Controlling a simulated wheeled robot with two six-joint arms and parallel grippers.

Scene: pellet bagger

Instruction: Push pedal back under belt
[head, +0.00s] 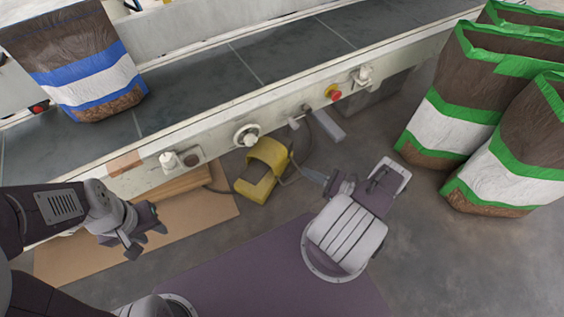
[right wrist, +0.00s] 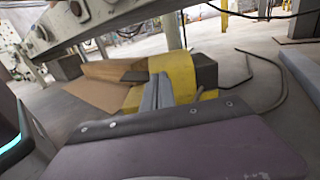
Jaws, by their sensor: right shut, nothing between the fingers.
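The yellow foot pedal (head: 263,168) is on the floor at the front edge of the belt conveyor (head: 215,75), partly beneath its side rail. A dark cable runs from the pedal. My right gripper (head: 312,176) is shut and empty, low down just right of the pedal, its fingers pointing at it. In the right wrist view the shut fingers (right wrist: 158,95) overlap the yellow pedal (right wrist: 183,75); I cannot tell whether they touch it. My left gripper (head: 147,239) is open and empty, in front of the conveyor, left of the pedal.
A brown and blue bag (head: 80,60) stands on the belt. Several green-banded bags (head: 510,170) stand on the floor at the right. A red button (head: 335,95) and knobs protrude from the rail.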

